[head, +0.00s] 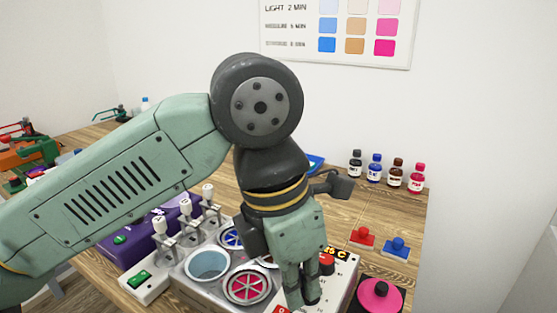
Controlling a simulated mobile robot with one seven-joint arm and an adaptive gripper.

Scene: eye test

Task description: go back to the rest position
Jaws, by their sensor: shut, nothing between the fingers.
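My gripper (303,300) hangs low at the bottom centre of the head view, fingers pointing down and shut, with nothing seen between them. It is in front of the right part of a pale device (185,283) with round wells. One well (208,264) holds light blue. Another well shows a red spoked disc (247,289), and one behind shows a blue spoked disc (232,238). My arm crosses the view from the left and hides part of the table and device. Whether the fingertips touch the device, I cannot tell.
A red knob (327,263) is right beside my gripper. Red (362,238) and blue (397,248) handled blocks and a pink round piece (380,293) lie to the right. Several small bottles (375,168) stand behind. A purple box (125,245) is left. Bare wood (395,212) shows at right.

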